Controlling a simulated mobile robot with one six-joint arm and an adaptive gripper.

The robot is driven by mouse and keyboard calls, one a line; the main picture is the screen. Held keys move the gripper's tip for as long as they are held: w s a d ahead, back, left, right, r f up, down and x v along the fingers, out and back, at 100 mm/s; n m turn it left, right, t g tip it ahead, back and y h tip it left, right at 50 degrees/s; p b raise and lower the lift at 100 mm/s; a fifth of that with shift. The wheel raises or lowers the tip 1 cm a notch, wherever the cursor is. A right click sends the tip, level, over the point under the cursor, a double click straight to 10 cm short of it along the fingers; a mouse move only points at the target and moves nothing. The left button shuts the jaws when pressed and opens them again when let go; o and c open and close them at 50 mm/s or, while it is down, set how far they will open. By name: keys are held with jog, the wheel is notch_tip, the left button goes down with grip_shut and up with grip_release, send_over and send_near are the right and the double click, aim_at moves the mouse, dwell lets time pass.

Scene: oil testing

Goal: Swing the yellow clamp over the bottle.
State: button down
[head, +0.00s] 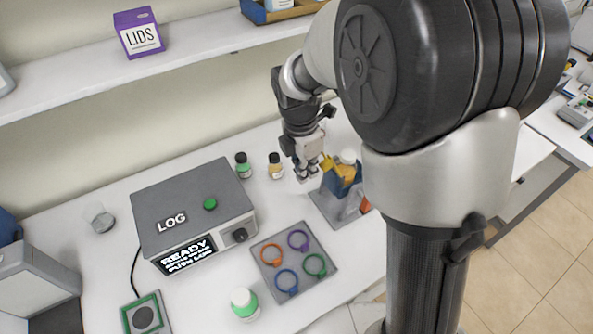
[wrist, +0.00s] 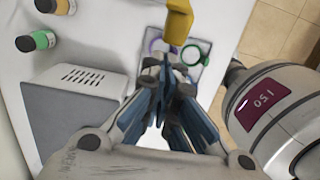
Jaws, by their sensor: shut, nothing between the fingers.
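The yellow clamp (head: 327,162) is on a blue stand (head: 337,185) on the table, right of my gripper in the head view. A white-capped bottle (head: 348,156) is at the top of that stand, partly hidden by my arm. Whether the clamp lies over the bottle cannot be told. In the wrist view the yellow clamp (wrist: 179,22) shows at the top edge, just beyond the fingertips; the bottle is not visible there. My gripper (head: 307,175) is shut and empty beside the clamp. Its fingertips (wrist: 167,63) are close together, and contact with the clamp is unclear.
A grey LOG box (head: 190,205) stands to the left. Small bottles (head: 243,165) (head: 275,166) stand behind my gripper's left side. A green-banded bottle (head: 244,303) stands near the front. A shelf (head: 70,90) runs above.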

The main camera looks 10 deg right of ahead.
jog(key=shift+w+d+r, duration=0.2)
jog(key=shift+d+r, duration=0.1)
jog(key=shift+d, duration=0.2)
jog(key=shift+d+r, duration=0.1)
